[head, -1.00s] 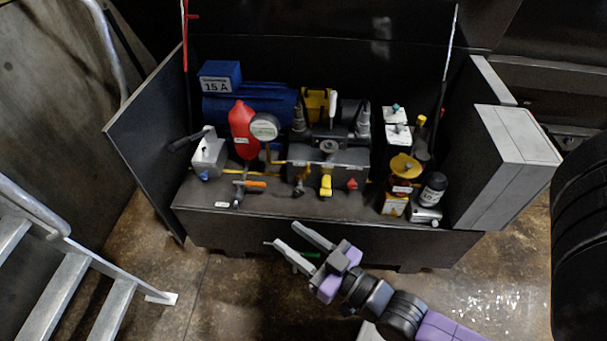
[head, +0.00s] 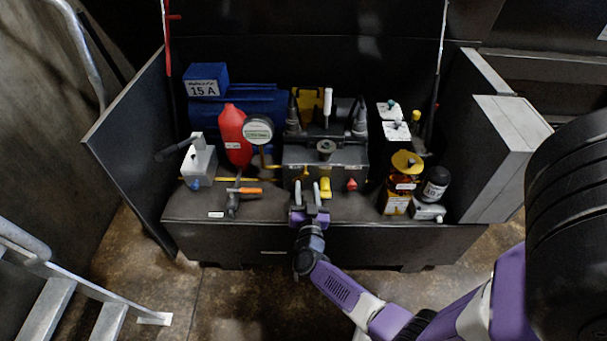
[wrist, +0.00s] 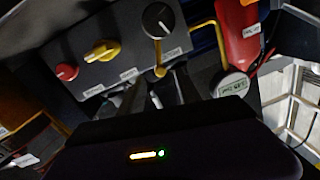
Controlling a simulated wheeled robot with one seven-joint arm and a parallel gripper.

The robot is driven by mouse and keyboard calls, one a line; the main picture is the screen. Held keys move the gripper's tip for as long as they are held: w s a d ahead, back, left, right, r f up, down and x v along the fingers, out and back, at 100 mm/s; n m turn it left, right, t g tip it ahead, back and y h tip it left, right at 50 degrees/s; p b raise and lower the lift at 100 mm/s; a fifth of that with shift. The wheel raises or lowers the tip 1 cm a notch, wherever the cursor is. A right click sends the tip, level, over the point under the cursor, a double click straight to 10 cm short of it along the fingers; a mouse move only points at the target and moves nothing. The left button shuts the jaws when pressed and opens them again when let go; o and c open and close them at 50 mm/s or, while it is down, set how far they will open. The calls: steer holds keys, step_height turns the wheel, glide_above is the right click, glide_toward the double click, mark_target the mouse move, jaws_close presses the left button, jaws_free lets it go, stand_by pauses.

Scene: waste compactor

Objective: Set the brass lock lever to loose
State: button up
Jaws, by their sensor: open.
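The brass lock lever (head: 305,171) sits at the left of the grey valve block's front, left of the yellow knob (head: 325,184), in the head view. In the wrist view, which is turned over, the small brass lever (wrist: 160,71) shows beside the black dial (wrist: 158,20). My gripper (head: 312,188) is open just in front of the block, with its fingers upright and apart. In the wrist view its dark fingers (wrist: 158,90) lie either side of the lever's end. I cannot tell whether they touch it. The lever's label is too small to read.
A red knob (head: 351,184) is right of the yellow one. An orange-handled valve (head: 245,190), a gauge (head: 258,130) and a red bottle (head: 234,135) stand to the left. Amber and black bottles (head: 436,184) stand right. The bench's front edge is below my gripper.

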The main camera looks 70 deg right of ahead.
mark_target(305, 176)
steer(key=b+x, duration=0.2)
steer(key=x, duration=0.5)
steer(key=shift+b, duration=0.4)
jaws_close()
stand_by(1.0)
